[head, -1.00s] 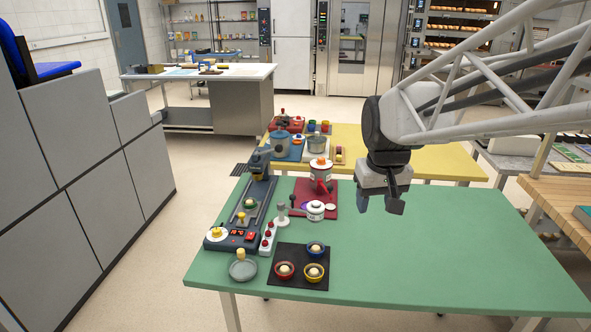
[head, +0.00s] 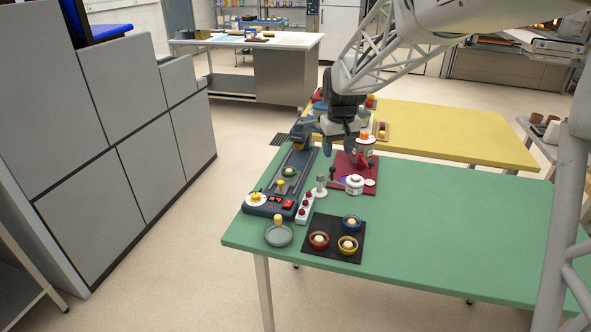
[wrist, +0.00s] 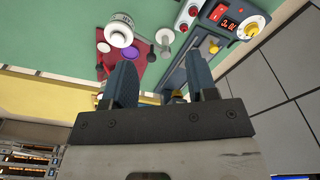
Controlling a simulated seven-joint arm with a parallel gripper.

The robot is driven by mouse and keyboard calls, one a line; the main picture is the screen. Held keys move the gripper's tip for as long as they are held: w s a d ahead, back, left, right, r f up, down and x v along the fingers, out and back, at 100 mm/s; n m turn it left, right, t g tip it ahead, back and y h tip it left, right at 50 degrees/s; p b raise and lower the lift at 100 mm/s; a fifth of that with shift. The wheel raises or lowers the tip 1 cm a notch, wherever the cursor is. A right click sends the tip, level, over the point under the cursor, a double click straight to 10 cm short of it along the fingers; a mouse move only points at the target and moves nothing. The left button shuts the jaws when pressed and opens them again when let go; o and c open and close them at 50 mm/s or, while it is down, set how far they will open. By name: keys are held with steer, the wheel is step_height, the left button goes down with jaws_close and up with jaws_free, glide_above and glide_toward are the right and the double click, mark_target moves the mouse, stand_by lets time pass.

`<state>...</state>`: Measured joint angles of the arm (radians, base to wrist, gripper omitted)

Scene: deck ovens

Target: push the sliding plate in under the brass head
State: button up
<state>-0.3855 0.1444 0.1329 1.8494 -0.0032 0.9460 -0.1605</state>
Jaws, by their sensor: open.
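The dark press (head: 268,206) stands at the left of the green table, with a long rail running back from its control panel. On the rail is the sliding plate (head: 287,181), carrying a green bowl with a pale ball (head: 290,172) and a yellow knob (head: 281,184) in front. The plate sits in front of the brass head (head: 299,146), which hangs from the dark upright at the rail's far end. My gripper (head: 340,148) is open and empty, above and right of the far end. In the wrist view my gripper (wrist: 163,85) hides part of the press.
A grey stand (head: 320,185), red-knobbed box (head: 305,208), grey dish (head: 278,235) and black mat (head: 325,228) with bowls are nearby. The table's right side is clear.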

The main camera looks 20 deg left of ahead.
steer(key=w+a+f+n, duration=0.2)
steer(key=w+a+f, duration=0.45)
steer(key=a, duration=0.45)
glide_above(281, 182)
steer(key=shift+n+g, duration=0.4)
step_height(281, 182, down, 7)
steer(key=shift+a+f, duration=0.1)
steer(key=shift+f, duration=0.05)
steer(key=shift+f, duration=3.9)
steer(key=shift+c, duration=0.4)
steer(key=shift+w, duration=0.1)
jaws_close()
